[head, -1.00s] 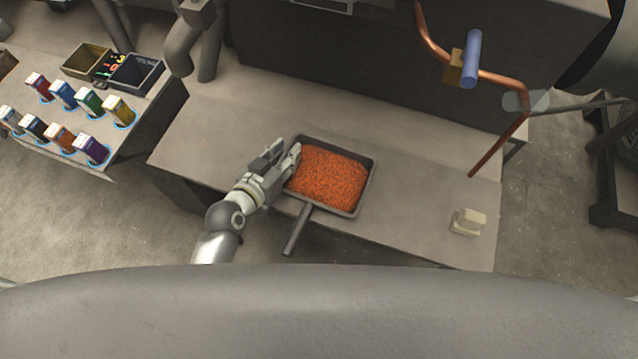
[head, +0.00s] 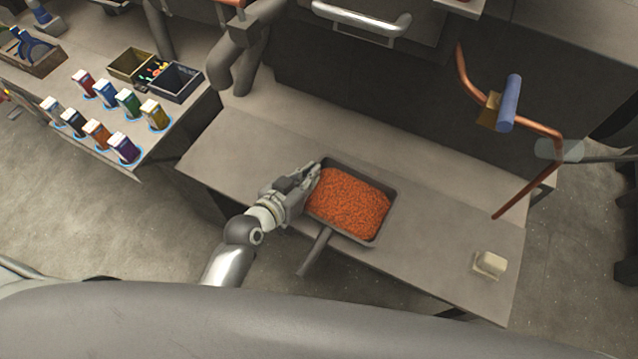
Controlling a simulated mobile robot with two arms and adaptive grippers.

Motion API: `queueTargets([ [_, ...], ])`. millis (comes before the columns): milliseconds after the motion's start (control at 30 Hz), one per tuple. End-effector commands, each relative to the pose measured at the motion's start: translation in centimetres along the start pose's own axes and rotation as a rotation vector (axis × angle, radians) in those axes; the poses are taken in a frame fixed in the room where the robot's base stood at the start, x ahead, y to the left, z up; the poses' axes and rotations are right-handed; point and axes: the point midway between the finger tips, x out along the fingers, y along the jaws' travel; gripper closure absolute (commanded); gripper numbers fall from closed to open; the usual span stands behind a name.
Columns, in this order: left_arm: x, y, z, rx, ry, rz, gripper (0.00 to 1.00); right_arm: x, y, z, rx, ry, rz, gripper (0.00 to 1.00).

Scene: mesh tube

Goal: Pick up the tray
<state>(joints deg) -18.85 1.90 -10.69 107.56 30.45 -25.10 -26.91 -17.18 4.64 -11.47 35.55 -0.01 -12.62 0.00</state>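The tray (head: 377,238) is a dark, shallow rectangular pan filled with small orange-red bits (head: 348,203). It is on the grey workbench, and its handle (head: 316,252) points toward me past the bench's front edge. My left gripper (head: 312,177) is at the tray's left wall, near its far left corner. Its fingers look closed together on that wall, though the exact contact is small and partly hidden. The tray looks level and at bench height. My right gripper is not in view.
A pale block (head: 490,263) lies on the bench (head: 440,255) at the right. A bent copper pipe with a blue cylinder (head: 509,103) rises at the right. Coloured boxes and open bins (head: 174,82) stand on another table at the left. The bench left of the tray is clear.

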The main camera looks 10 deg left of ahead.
Motion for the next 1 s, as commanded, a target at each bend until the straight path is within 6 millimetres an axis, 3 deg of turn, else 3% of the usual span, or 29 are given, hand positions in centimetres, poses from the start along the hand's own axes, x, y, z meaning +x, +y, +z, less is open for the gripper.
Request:
queueTargets([
  [467,-1.1,0.5,-2.9,-0.003,0.006,0.000,1.00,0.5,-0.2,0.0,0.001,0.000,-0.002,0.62],
  [1000,-7.5,1.4,-6.0,-0.001,0.004,0.000,1.00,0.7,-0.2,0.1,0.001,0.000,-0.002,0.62],
])
